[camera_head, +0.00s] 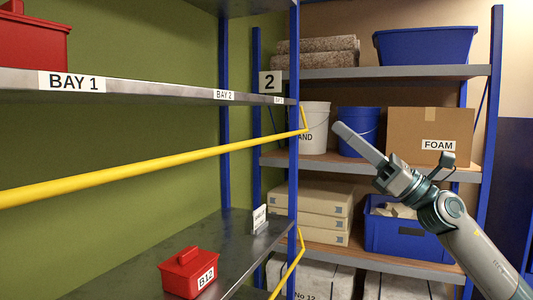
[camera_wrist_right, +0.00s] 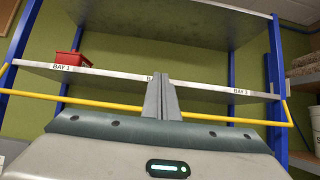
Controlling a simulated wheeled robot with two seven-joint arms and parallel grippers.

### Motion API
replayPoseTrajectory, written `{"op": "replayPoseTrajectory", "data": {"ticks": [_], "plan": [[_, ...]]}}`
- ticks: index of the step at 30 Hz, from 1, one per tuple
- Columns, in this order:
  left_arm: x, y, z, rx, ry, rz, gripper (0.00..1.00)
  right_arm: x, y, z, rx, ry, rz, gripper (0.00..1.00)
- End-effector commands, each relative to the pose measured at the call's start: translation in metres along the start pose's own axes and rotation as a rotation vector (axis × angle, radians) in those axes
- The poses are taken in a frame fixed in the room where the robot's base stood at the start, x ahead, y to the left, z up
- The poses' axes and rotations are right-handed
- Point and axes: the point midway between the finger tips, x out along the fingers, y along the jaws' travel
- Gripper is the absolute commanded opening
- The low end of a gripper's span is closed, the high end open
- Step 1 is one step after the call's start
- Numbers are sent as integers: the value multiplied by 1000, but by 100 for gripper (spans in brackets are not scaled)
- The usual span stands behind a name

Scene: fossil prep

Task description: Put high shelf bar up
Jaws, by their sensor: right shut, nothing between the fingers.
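The high yellow shelf bar (camera_head: 150,165) runs across the front of the rack, below the edge of the upper shelf (camera_head: 150,92). Its far end bends up at the blue post (camera_head: 294,180). In the right wrist view the bar (camera_wrist_right: 80,101) also hangs below the labelled shelf edge (camera_wrist_right: 110,73), with a short bent arm at each end. My right gripper (camera_head: 340,128) is shut and empty, to the right of the bar's far end in the head view. In the wrist view its fingers (camera_wrist_right: 161,95) cover the bar's middle; I cannot tell the gap. My left gripper is not in view.
A second yellow bar (camera_head: 287,272) sits lower on the rack. A red box labelled B12 (camera_head: 189,271) stands on the lower shelf, and another red box (camera_head: 33,40) on the upper shelf. A second rack behind holds buckets, a FOAM carton (camera_head: 430,128) and blue bins.

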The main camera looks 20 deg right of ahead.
Motion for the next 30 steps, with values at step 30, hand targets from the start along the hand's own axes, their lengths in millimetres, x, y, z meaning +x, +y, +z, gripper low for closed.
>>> {"op": "replayPoseTrajectory", "data": {"ticks": [30], "plan": [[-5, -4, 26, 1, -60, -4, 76, 64, 8, -236, 7, -117, 5, 0]]}}
